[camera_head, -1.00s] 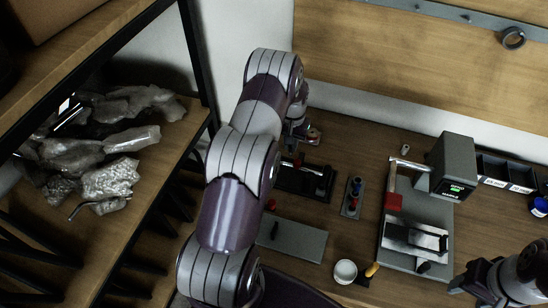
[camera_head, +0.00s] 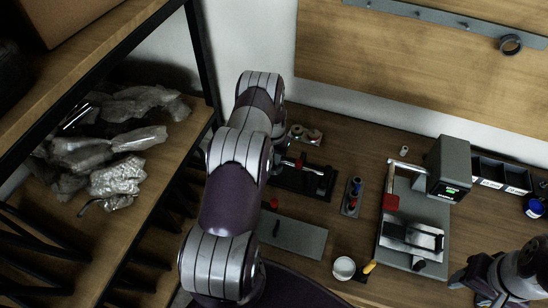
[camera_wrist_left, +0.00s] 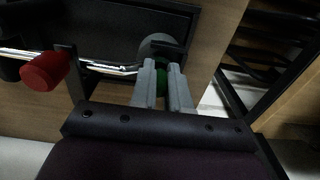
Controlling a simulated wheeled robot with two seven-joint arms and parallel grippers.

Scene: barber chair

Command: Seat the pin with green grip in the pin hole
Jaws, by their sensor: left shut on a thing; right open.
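My left gripper (camera_wrist_left: 164,72) is shut on the pin with green grip (camera_wrist_left: 163,77); a little green shows between and behind its fingers in the left wrist view. A grey rounded part (camera_wrist_left: 158,46) lies just beyond the fingertips, against the black fixture (camera_wrist_left: 115,22). The pin hole cannot be made out, and I cannot tell whether the pin touches anything. In the head view the black fixture (camera_head: 290,182) lies beside my left forearm, which hides the left gripper. My right gripper (camera_head: 474,283) is open at the lower right, away from the fixture.
A metal rod (camera_wrist_left: 110,69) with a red knob (camera_wrist_left: 45,71) runs close beside the left fingers. A small rack (camera_head: 352,197), a grey plate (camera_head: 295,236), a white cup (camera_head: 344,268) and a grey press (camera_head: 415,225) stand on the bench. A shelf stands at the left.

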